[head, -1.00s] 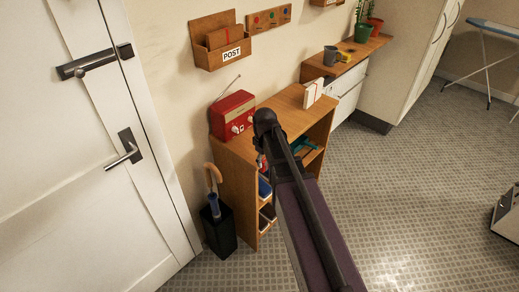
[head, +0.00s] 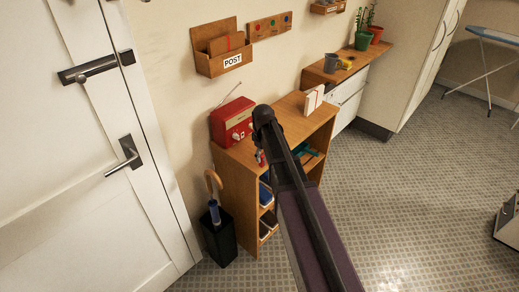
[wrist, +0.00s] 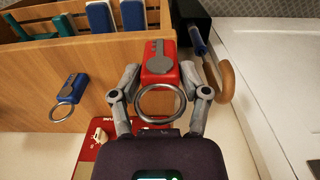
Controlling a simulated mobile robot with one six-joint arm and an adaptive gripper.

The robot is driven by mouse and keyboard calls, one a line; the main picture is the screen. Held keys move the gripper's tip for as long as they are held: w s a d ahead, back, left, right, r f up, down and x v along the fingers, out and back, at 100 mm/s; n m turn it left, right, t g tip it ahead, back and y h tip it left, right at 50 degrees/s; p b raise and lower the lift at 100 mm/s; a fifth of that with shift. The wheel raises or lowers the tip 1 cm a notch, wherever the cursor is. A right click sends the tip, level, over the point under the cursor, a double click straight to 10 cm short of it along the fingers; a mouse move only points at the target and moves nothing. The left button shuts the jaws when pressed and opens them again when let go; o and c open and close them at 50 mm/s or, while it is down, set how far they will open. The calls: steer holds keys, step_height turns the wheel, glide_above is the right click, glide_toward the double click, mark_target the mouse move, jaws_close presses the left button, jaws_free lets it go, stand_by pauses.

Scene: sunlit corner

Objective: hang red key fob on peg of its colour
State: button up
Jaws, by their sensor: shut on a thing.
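The red key fob (wrist: 160,58), with a grey key shape on its face and a metal ring (wrist: 161,103), is between the two fingers of my gripper (wrist: 160,76) in the wrist view. The gripper is shut on it. In the head view my arm hides most of the gripper and fob, near the front of the wooden cabinet (head: 235,185). The peg board (head: 270,25), with small coloured marks, is on the wall above, right of the post box. Its pegs are too small to make out.
A blue key fob (wrist: 71,91) with a ring shows against the wood in the wrist view. A red radio (head: 232,121) and a white block (head: 313,99) stand on the cabinet. The post box (head: 222,58) is on the wall; an umbrella stand (head: 218,240) is beside the cabinet.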

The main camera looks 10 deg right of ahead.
steer(key=w, duration=0.6)
steer(key=shift+w+d+f, duration=0.1)
steer(key=shift+w+f, duration=0.2)
steer(key=shift+w, duration=0.05)
steer(key=shift+w, duration=0.15)
steer(key=w, duration=0.1)
steer(key=w+b, duration=0.1)
steer(key=shift+w+f, duration=0.35)
steer(key=shift+s+f+b, duration=0.15)
steer(key=shift+f+b, duration=0.45)
steer(key=shift+b, duration=0.05)
steer(key=shift+d+f+b, duration=0.1)
steer(key=shift+f+b, duration=0.65)
steer(key=shift+b, duration=0.05)
steer(key=shift+f, duration=0.2)
steer(key=o, duration=1.1)
